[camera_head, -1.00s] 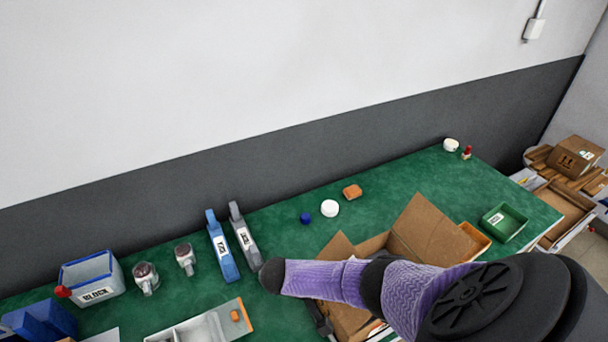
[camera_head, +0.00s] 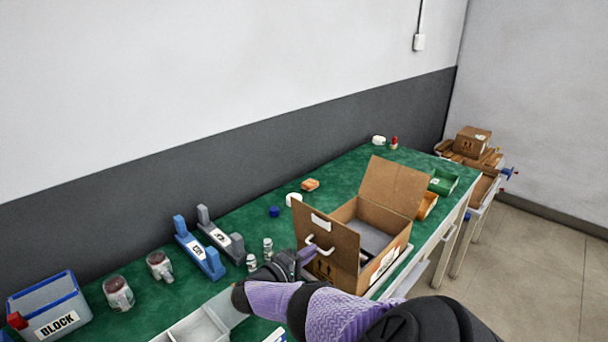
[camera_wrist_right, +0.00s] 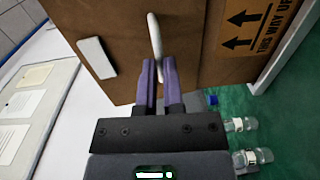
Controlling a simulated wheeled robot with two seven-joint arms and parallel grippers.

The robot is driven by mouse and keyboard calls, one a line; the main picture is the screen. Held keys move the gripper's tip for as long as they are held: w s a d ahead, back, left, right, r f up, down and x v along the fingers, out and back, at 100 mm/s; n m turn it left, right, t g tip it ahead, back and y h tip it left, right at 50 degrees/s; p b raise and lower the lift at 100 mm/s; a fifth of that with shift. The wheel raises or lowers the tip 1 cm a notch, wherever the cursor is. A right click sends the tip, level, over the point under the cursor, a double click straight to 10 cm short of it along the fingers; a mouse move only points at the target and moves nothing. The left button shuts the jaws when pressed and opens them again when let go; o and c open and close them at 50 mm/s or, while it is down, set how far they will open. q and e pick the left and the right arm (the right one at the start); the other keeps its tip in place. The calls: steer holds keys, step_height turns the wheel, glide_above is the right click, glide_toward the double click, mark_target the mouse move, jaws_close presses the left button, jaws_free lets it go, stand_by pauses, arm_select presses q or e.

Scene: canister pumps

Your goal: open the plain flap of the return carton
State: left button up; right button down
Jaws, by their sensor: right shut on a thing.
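The return carton (camera_head: 385,222) stands open on the green bench in the head view, a dark grey thing lying inside. Its far-right flap (camera_head: 395,186) is plain brown and stands up. A brown panel (camera_head: 340,232) with a white handle (camera_head: 320,246), a white label and an arrow print stands up at its near-left side. My right gripper (camera_head: 308,256) is at that handle. In the right wrist view, its purple fingers (camera_wrist_right: 160,68) are shut on the white handle (camera_wrist_right: 155,35), beside the THIS WAY UP print (camera_wrist_right: 258,30). My left gripper is out of view.
Two small glass vials (camera_head: 268,246) stand left of the panel. Blue and grey holders (camera_head: 202,248), clear jars (camera_head: 118,293) and a BLOCK bin (camera_head: 48,308) are farther left. Green (camera_head: 442,181) and orange trays stand right of the carton. A white tray (camera_head: 200,322) lies near the front.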

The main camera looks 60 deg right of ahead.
steer(key=shift+a+f+h+b, duration=0.1)
steer(key=shift+f+h+b, duration=0.2)
steer(key=shift+f+b, duration=0.2)
steer(key=shift+r, duration=0.1)
steer(key=c, duration=0.7)
jaws_free()
steer(key=shift+w, duration=0.1)
steer(key=v, duration=1)
